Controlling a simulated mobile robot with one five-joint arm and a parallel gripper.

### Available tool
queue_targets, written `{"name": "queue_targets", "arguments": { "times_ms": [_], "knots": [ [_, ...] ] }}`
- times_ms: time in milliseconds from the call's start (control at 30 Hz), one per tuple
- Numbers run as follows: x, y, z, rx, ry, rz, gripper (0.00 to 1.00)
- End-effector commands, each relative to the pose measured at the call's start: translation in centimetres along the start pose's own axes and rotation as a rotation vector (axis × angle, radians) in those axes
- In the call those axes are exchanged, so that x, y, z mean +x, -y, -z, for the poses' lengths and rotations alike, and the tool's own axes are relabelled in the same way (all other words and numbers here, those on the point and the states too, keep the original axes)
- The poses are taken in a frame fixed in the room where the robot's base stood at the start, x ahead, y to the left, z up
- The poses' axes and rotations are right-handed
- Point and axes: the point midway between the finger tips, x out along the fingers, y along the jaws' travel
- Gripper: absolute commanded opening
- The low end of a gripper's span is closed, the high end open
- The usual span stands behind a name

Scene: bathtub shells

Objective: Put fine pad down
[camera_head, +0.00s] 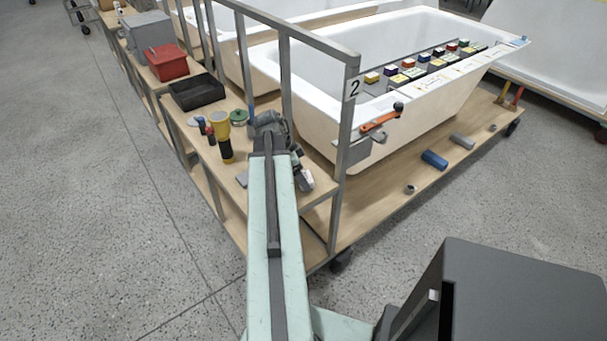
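My gripper (268,124) is at the far end of my pale green arm, over the wooden side shelf (222,161) of the cart marked 2. My wrist and arm hide its fingertips, so I cannot tell whether it is open or shut, or whether it holds anything. A green round thing (239,117) lies on the shelf just left of my gripper. A small blue and white round thing (199,121) lies further left. I cannot tell whether either one is the fine pad.
A yellow and black torch-like tool (225,146) stands left of my gripper. Behind are a black tray (197,92) and a red bin (166,62). A grey metal post (345,150) and the white bathtub (420,110) stand to the right. The shelf's front left part has bare room.

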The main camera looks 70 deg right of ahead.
Motion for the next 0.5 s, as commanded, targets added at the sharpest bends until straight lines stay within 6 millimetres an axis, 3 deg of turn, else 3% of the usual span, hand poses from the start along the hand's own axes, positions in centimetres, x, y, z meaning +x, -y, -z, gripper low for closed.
{"name": "queue_targets", "arguments": {
  "times_ms": [33, 300, 500],
  "knots": [
    [-1.9, 0.0, 0.4, -0.001, 0.0, 0.0, 0.81],
    [-8.3, 0.0, 0.5, -0.001, 0.0, 0.001, 0.81],
    [-10.2, 0.0, 0.2, 0.0, 0.0, 0.0, 0.81]
  ]
}}
